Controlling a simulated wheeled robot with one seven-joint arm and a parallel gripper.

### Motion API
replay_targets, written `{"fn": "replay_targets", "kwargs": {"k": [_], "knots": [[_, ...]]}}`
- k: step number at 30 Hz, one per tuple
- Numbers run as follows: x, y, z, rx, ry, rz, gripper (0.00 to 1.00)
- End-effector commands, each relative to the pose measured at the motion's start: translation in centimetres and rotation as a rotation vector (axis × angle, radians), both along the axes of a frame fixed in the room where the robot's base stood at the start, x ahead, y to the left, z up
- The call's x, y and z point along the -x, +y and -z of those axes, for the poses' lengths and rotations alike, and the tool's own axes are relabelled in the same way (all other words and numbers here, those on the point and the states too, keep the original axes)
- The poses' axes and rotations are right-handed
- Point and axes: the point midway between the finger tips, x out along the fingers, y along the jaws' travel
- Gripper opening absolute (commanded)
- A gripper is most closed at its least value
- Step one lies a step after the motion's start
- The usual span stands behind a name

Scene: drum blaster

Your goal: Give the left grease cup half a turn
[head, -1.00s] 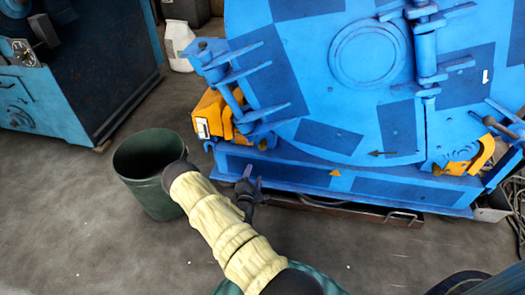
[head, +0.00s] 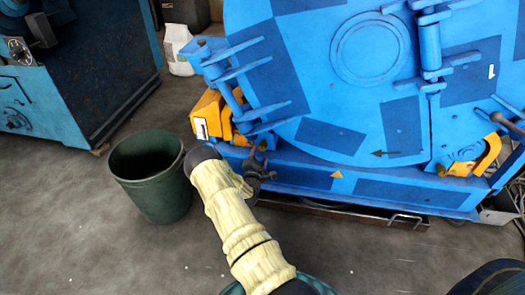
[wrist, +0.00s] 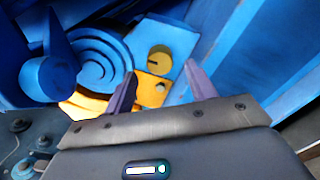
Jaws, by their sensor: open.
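The left grease cup looks to be the small round yellow knob (wrist: 159,60) on a blue block in the wrist view. In the head view it is a tiny yellow spot (head: 262,146) low on the left of the blue machine (head: 320,178), just above my gripper. My gripper (head: 258,172) is open, in front of the machine's lower left edge. In the wrist view its two purple fingers (wrist: 160,70) stand apart, with the knob ahead between their tips. Nothing shows between the fingers, and I cannot tell the exact gap to the knob.
A dark green bin (head: 152,190) stands on the floor left of my arm. A yellow bracket (head: 207,115) and blue hinge arms (head: 262,105) stick out near the gripper. Another blue machine (head: 75,75) stands at the left.

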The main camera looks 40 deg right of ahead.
Motion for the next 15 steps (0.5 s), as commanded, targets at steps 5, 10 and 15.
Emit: {"fn": "replay_targets", "kwargs": {"k": [5,10,15], "knots": [[-2.1,-2.5,0.3,0.002,-0.005,0.002,0.56],[-3.5,-4.1,0.2,-0.001,-0.002,0.001,0.56],[-3.9,-4.7,0.0,-0.001,0.001,0.001,0.56]]}}
